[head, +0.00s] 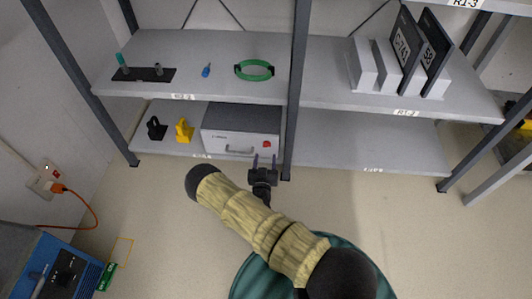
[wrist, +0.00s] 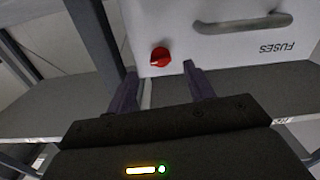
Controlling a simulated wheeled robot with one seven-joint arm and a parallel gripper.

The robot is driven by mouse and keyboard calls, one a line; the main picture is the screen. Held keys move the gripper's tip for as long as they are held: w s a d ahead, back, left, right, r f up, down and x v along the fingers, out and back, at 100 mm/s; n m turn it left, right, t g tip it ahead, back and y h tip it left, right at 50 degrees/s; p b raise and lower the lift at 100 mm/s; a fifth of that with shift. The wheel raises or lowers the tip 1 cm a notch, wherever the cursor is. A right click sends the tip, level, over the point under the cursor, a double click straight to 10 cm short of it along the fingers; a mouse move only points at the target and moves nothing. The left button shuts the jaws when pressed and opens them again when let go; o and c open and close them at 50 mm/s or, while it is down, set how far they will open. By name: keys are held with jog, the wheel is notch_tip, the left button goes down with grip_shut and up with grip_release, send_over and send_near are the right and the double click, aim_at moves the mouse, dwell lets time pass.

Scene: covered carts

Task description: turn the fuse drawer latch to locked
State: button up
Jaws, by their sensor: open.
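The fuse drawer (head: 240,130) is a light grey box with a dark top on the lower left shelf. Its white front (wrist: 200,40) carries a grey bar handle (wrist: 243,24) and the word FUSES, which appears upside down in the wrist view. The latch is a round red knob (wrist: 160,57) on the front; it also shows at the right of the front in the head view (head: 267,144). My gripper (head: 263,161) is open and empty in front of the knob. In the wrist view its fingertips (wrist: 159,68) stand either side of the knob, apart from it.
A black item (head: 156,128) and a yellow item (head: 185,130) stand left of the drawer. A shelf post (head: 297,90) rises close to the right of my gripper. The upper shelf (head: 215,85) overhangs the drawer. The lower right shelf (head: 365,150) is bare.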

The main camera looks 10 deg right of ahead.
aim_at(267, 146)
jog(key=b+x, duration=0.1)
jog(key=x, duration=0.4)
jog(key=shift+w+d+b, duration=0.1)
jog(key=shift+w+b, duration=0.1)
jog(key=shift+b, duration=0.15)
jog(key=c, duration=1)
